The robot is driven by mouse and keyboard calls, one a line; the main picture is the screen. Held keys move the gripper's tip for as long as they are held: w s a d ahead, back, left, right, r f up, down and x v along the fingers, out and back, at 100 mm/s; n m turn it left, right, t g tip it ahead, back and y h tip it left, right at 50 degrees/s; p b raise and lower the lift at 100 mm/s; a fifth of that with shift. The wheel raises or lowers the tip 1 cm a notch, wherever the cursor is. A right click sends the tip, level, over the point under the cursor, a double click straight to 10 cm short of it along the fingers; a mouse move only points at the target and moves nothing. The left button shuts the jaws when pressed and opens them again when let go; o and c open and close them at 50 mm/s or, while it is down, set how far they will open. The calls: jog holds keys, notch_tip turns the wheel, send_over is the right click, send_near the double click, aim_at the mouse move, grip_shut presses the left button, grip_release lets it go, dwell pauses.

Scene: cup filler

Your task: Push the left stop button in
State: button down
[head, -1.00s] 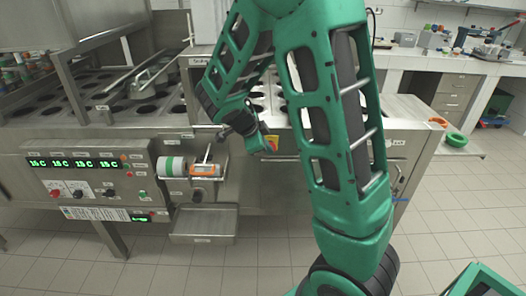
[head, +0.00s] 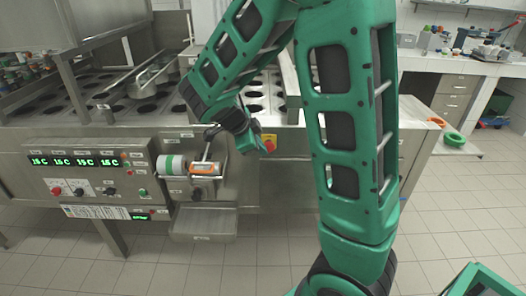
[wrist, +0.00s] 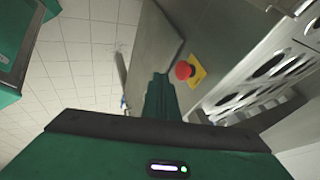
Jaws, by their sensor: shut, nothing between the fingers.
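A red stop button (head: 270,145) on a yellow plate sits on the steel front of the machine, just right of my gripper's end. The wrist view shows the same red button (wrist: 184,70) and yellow plate (wrist: 199,70) clearly. It is the only such button I can make out. My gripper (head: 262,150) has green fingers, which are shut and empty. In the wrist view the fingers (wrist: 160,78) lie just left of the button, with a small gap in the picture. The depth between fingertips and button is hard to tell.
A control panel (head: 92,170) with green displays, knobs and small buttons is at the left. A dispenser with a striped roll (head: 172,165) stands beside it, above a steel tray (head: 204,223). A green ring (head: 454,140) lies on a ledge at right.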

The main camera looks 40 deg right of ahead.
jog(key=v, duration=0.5)
jog(key=shift+s+a+r, duration=0.2)
jog(key=shift+a+r, duration=0.05)
